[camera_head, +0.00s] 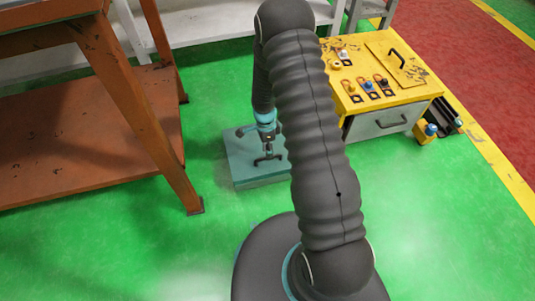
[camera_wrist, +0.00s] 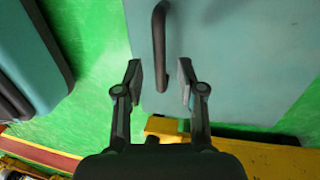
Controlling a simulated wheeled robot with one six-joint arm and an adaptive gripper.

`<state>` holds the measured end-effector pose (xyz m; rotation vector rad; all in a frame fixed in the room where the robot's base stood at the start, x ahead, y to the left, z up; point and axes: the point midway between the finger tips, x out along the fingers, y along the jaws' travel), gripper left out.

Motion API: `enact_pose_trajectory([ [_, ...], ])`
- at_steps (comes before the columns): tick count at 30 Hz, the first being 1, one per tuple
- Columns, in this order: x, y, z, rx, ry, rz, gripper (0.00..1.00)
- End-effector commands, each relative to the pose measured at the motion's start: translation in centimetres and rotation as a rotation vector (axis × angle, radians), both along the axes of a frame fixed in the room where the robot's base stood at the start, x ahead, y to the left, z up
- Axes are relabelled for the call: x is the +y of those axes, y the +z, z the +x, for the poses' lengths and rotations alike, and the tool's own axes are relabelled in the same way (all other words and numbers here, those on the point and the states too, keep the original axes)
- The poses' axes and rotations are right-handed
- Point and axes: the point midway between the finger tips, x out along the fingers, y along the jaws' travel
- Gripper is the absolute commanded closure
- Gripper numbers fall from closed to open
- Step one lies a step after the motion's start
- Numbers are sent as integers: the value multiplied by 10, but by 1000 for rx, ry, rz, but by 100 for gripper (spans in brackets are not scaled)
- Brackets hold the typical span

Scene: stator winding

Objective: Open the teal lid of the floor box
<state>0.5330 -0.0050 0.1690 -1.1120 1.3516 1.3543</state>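The floor box with its teal lid (camera_head: 240,165) sits on the green floor, left of the yellow cabinet, and the lid looks shut. In the wrist view the flat lid (camera_wrist: 235,65) fills much of the picture. A dark bar handle (camera_wrist: 160,40) runs along it from the top edge down. My gripper (camera_wrist: 160,76) is open, its two fingers on either side of the handle's lower end, with visible gaps. I cannot tell the height of the fingertips over the lid. In the head view my gripper (camera_head: 268,157) points down over the box, partly hidden by my arm.
A yellow cabinet (camera_head: 360,118) with a drawer and small parts on top stands to the right. An orange-brown rack (camera_head: 135,95) stands at the left, its leg near the box. A white bench (camera_head: 205,25) is behind. Green floor is free in front of the rack.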

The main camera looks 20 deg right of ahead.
Motion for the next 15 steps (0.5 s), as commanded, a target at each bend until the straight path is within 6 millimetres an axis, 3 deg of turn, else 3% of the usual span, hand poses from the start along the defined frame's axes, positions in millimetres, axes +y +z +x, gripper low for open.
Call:
enact_pose_trajectory([
  [6,0,-16,-3,0,0,0,61],
  [15,0,-17,-3,-1,0,0,61],
])
